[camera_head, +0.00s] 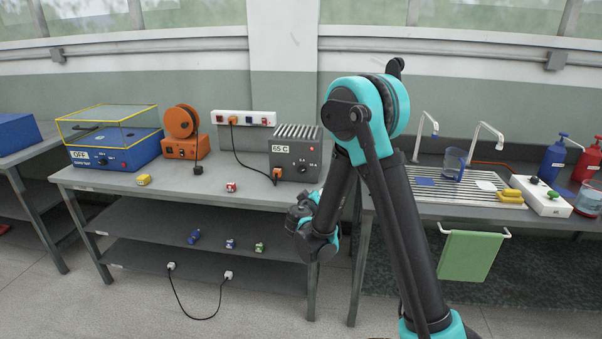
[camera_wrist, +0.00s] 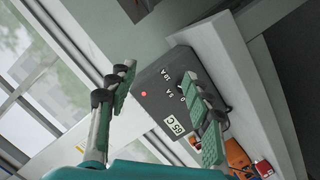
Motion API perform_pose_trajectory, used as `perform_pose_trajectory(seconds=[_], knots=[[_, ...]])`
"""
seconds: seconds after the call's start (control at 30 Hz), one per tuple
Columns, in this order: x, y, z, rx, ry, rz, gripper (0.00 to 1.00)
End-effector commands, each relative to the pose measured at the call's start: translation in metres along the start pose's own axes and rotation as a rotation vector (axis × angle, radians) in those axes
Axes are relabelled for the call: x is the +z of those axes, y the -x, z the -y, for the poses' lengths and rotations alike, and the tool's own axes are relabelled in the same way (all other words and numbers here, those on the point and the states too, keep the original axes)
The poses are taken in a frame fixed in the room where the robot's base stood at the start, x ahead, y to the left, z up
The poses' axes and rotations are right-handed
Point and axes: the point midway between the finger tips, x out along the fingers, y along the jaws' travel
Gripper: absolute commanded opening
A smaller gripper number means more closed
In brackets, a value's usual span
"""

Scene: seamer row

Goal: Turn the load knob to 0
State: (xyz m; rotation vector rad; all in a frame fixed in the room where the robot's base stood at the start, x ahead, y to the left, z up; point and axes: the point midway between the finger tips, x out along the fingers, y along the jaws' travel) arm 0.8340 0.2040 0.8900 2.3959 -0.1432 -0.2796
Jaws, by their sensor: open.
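The load knob sits on the front of a grey metal box (camera_head: 296,154) with a ribbed top and a "65 C" display, on the left bench. The knob is small and dark in the head view (camera_head: 302,169); its pointer direction is too small to tell. In the wrist view the box (camera_wrist: 158,106) appears tilted, with "0", "5 A" and "10 A" marks and a lit red lamp (camera_wrist: 143,95). The right finger largely covers the knob there. My gripper (camera_wrist: 158,73) is open, its fingers spread in front of the box face. No contact is visible.
A power strip (camera_head: 243,118) with an orange plug and black cord is left of the box. An orange reel (camera_head: 182,122) and blue tester (camera_head: 115,145) stand farther left. A sink bench is at right.

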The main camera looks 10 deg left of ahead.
Motion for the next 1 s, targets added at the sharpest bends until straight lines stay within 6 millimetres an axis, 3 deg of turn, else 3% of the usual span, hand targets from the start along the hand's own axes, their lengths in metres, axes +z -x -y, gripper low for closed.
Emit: perform_pose_trajectory(seconds=[0.03,0.1,0.3,0.43,0.57,1.0], knots=[[-0.013,0.002,0.021,0.0,0.014,-0.052,0.51],[-0.027,0.006,0.043,0.002,0.028,-0.113,0.51],[-0.048,0.016,0.077,0.003,0.05,-0.211,0.51],[-0.051,0.012,0.08,0.006,0.052,-0.222,0.51],[-0.054,-0.004,0.08,0.007,0.052,-0.22,0.51],[-0.072,-0.088,0.079,0.007,0.052,-0.218,0.51]])
